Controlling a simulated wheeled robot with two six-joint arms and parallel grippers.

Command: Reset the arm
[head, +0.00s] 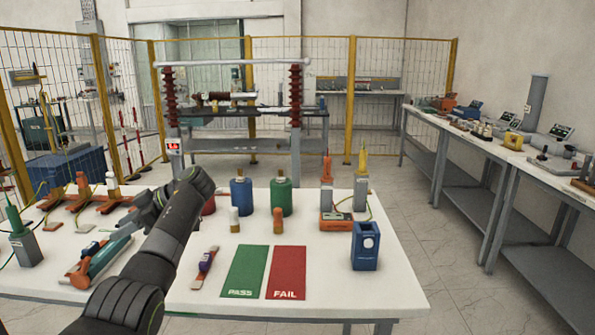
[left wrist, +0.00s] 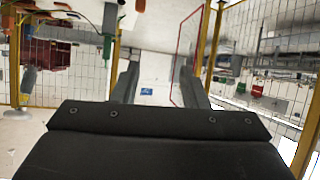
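My left arm reaches in from the bottom left of the head view, over the white table (head: 390,292). My left gripper (head: 137,212) is raised above the table's left part, its fingers partly hidden by the wrist and hard to make out there. In the left wrist view the two fingers of this gripper (left wrist: 158,80) stand apart with nothing between them. My right arm and gripper are in neither view.
The table holds a green PASS mat (head: 245,272), a red FAIL mat (head: 287,272), a blue cylinder (head: 241,196), a green cylinder (head: 281,197) and a blue box (head: 365,250). A teal-and-orange tool (head: 100,262) lies left of my arm. Yellow-framed fencing (head: 350,100) stands behind.

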